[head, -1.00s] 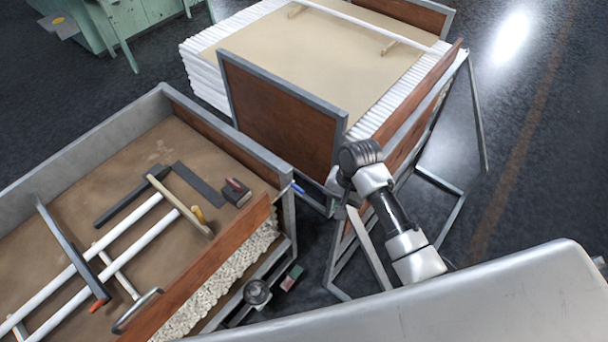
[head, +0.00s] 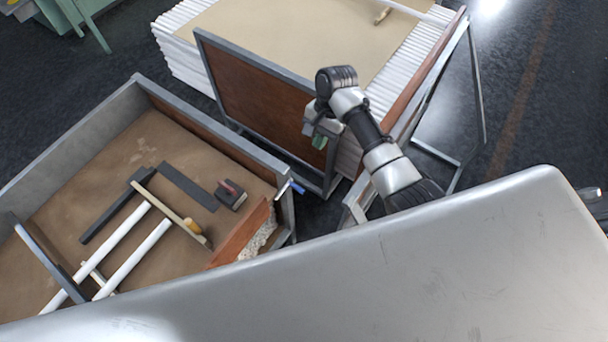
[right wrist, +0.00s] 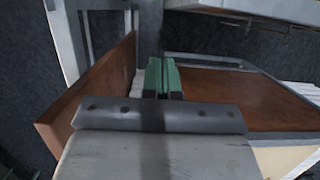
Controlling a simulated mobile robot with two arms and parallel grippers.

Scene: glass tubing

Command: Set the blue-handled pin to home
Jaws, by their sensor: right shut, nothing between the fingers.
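The blue-handled pin (head: 297,187) shows as a small blue handle at the outer corner of the left cart's frame, by the grey corner post. How far it sits in its hole I cannot tell. My right gripper (head: 319,141) hangs above and slightly right of the pin in the head view, over the gap between the carts, apart from the pin. Its green fingertips are together and empty; they also show in the right wrist view (right wrist: 163,78), where I cannot make out the pin. My left gripper is not in view.
The left cart (head: 205,113) holds white tubes (head: 118,242), a dark bar, a wooden strip and a small dark block (head: 230,195). The second cart's brown end panel (head: 262,100) stands close behind my right gripper. A narrow floor gap lies between the carts.

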